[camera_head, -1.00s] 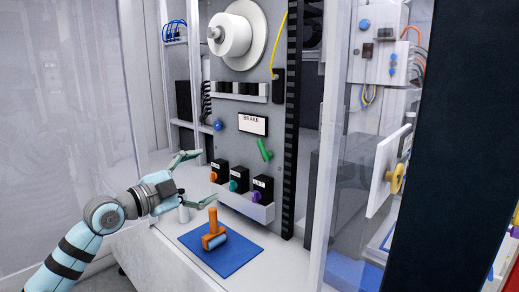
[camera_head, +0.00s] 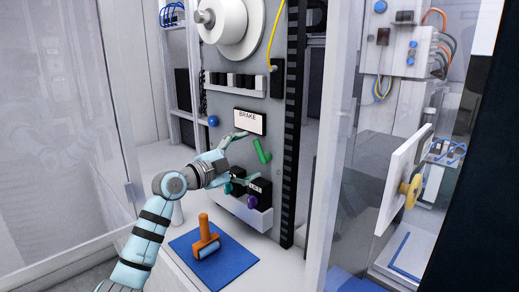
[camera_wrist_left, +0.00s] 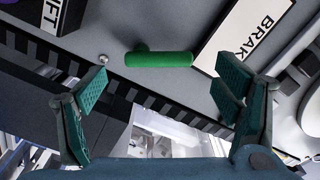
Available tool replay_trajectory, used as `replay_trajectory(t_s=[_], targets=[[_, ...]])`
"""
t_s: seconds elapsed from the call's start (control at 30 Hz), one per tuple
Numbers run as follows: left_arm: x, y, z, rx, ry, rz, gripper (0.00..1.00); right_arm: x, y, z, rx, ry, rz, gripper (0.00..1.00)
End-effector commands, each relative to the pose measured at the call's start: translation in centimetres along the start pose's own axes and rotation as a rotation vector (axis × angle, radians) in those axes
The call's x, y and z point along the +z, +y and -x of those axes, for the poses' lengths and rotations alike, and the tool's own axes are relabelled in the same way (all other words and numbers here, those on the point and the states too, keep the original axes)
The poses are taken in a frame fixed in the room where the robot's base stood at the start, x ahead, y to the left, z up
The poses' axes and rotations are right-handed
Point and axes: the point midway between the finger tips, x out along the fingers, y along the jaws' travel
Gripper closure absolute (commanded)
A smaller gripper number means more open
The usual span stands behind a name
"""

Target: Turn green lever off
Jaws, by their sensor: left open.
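The green lever (camera_head: 261,151) is on the grey panel, just below the BRAKE label plate (camera_head: 250,121). In the head view it stands tilted, its top leaning left. My left gripper (camera_head: 238,157) is open and empty, just left of the lever, with one finger above and one below. In the left wrist view the lever (camera_wrist_left: 158,59) lies as a green bar across the upper middle. It is beyond and between the spread fingers (camera_wrist_left: 160,88), and I see no contact. My right gripper is not in view.
Dark switch boxes with coloured knobs (camera_head: 253,201) sit below the lever, close to the lower finger. An orange-handled roller (camera_head: 205,237) stands on a blue mat (camera_head: 240,266).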

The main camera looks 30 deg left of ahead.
Motion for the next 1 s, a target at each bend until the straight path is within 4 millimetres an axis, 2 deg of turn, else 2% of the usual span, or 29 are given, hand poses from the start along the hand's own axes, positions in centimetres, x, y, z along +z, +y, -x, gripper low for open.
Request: replay_trajectory(t_s=[0.1,0.2,0.37,0.57,0.83,0.87,1.0], targets=[[-0.2,0.0,-2.6,0.001,0.003,0.004,0.17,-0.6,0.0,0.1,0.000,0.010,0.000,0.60],[-0.1,0.1,-4.0,0.001,0.003,0.003,0.17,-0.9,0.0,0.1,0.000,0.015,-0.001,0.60],[-0.2,0.2,-4.7,0.003,0.004,-0.001,0.17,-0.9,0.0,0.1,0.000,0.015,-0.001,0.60],[-0.2,0.2,-4.7,0.003,0.004,-0.001,0.18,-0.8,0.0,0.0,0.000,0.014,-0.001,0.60],[-0.2,0.2,-4.7,0.004,0.004,-0.001,0.61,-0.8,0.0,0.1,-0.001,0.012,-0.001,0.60],[-0.2,0.2,-4.7,0.003,0.004,-0.001,0.65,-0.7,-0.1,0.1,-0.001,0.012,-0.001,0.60],[-0.2,0.1,-4.7,0.003,0.004,0.000,0.65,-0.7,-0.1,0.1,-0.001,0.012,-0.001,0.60]])
